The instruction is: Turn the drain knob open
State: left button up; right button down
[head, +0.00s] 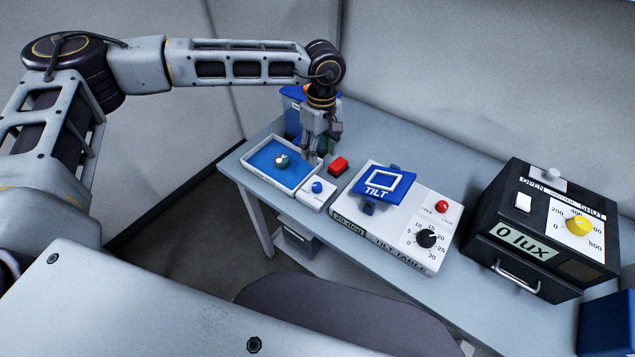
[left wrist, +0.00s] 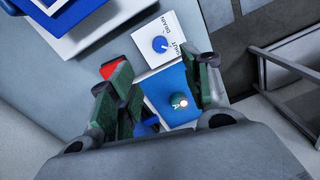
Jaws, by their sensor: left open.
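The drain knob (head: 317,187) is a small blue round knob on a white box (head: 308,197) at the front right corner of the white-rimmed tray. It also shows in the left wrist view (left wrist: 160,44), with lettering reading DRAIN and SHUT beside it. Which way it points is too small to tell for sure. My left gripper (head: 318,153) hangs above the table behind the drain box, open and empty, apart from the knob. In the left wrist view its fingers (left wrist: 164,68) are spread, with the knob beyond their tips. My right gripper is out of view.
The white-rimmed tray (head: 247,158) has a blue inside and holds a small dark round object (head: 281,160). A red block (head: 338,166) sits near the gripper. A tilt table (head: 376,246) and a black lux box (head: 507,270) stand to the right. A blue bin (head: 291,122) is behind.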

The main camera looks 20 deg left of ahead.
aim_at(317, 185)
pick_arm(q)
jog(key=shift+s+a+f+p, duration=0.15)
jog(key=shift+f+p, duration=0.4)
jog(key=shift+f, duration=2.85)
jog(key=shift+s+d+f+p, duration=0.1)
jog(key=shift+f+p, duration=0.4)
jog(key=shift+f, duration=2.9)
jog(key=shift+a, duration=0.1)
jog(key=shift+c, duration=0.5)
jog(key=c, duration=1)
